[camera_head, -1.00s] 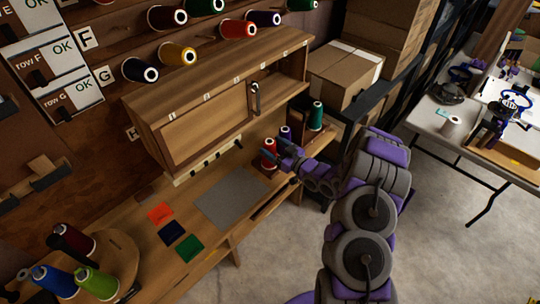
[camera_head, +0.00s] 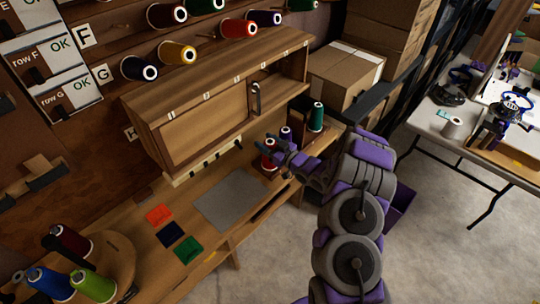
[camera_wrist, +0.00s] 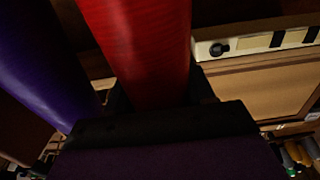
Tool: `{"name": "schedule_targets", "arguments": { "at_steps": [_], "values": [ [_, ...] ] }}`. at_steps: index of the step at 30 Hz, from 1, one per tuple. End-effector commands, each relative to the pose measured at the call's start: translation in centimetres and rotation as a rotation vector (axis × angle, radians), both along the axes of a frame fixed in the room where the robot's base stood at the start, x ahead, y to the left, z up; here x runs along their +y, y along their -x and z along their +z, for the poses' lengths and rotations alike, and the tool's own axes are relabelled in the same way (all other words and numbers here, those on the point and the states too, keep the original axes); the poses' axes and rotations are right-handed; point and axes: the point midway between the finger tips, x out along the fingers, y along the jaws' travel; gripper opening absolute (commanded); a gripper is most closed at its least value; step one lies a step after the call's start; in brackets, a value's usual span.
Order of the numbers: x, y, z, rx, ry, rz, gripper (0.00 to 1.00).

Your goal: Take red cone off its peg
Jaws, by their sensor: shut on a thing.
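The red cone (camera_head: 268,158) stands at the right end of the wooden bench, below the cabinet, close to the purple cone (camera_head: 286,132). My gripper (camera_head: 270,147) reaches it from the right and is shut on it, covering part of it. In the wrist view the red cone (camera_wrist: 143,45) rises large from between the dark fingers (camera_wrist: 155,112), and the purple cone (camera_wrist: 38,65) leans into the picture at left, close by. The peg under the red cone is hidden, so I cannot tell whether the cone is still on it.
A green cone (camera_head: 316,117) stands behind the purple one. The wooden cabinet (camera_head: 205,120) hangs just above left. A purple bin (camera_head: 400,207) is on the floor beside my arm.

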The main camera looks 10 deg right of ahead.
Motion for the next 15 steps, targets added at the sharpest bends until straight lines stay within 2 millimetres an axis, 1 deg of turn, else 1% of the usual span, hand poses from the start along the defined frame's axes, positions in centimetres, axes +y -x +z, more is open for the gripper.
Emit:
{"name": "schedule_targets", "arguments": {
  "at_steps": [1, 2, 13, 14, 15],
  "values": [
    [0.00, 0.00, -0.01, 0.000, 0.000, 0.000, 0.41],
    [0.00, 0.00, -0.02, 0.000, 0.000, 0.000, 0.38],
    [0.02, 0.02, -0.05, 0.001, 0.000, 0.001, 0.02],
    [0.02, 0.00, -0.04, 0.001, 0.000, 0.000, 0.00],
    [0.02, 0.00, -0.03, 0.001, -0.001, 0.000, 0.00]
  ]
}}
